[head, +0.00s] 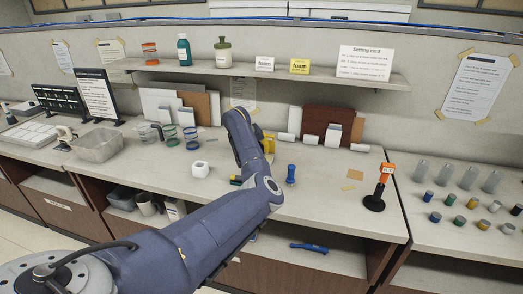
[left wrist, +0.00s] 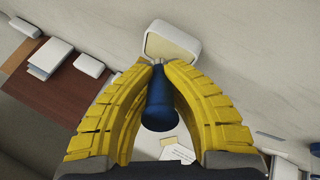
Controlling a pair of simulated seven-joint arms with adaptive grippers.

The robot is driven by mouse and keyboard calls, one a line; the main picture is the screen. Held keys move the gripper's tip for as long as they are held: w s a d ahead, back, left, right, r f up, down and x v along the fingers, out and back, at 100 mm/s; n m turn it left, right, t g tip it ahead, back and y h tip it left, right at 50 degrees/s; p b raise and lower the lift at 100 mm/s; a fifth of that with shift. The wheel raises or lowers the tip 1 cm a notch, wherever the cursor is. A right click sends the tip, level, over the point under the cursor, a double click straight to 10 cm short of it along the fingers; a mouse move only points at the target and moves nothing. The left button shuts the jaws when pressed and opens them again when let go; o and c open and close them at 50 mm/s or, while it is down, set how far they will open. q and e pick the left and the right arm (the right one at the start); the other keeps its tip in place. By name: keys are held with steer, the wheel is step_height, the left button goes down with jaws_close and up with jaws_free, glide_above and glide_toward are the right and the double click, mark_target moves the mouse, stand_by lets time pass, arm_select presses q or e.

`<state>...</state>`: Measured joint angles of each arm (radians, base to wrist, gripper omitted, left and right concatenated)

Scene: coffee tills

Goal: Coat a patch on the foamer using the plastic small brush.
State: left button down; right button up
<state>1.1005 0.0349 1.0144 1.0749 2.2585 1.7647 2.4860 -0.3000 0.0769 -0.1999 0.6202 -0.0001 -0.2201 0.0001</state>
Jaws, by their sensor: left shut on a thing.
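My left gripper (left wrist: 160,68) is shut on a blue handle (left wrist: 158,105), seemingly the small brush. A cream-and-white block (left wrist: 172,42) shows just past the fingertips; I cannot tell whether it is the brush head or a separate thing. In the head view my left gripper (head: 268,143) is over the back of the counter, and the arm largely hides what it holds. An orange-topped device (head: 385,173) on a black round base stands upright at the counter's right and may be the foamer. The gripper is to its left, apart from it. My right gripper is not in view.
A blue upright object (head: 290,174) stands right of my arm. A brown board (head: 325,120) leans at the back. The counter before the orange-topped device is mostly clear.

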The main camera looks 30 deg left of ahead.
arm_select(q)
steer(key=shift+f, duration=0.7)
stand_by(1.2)
steer(key=shift+r, duration=3.55)
steer(key=shift+d, duration=0.1)
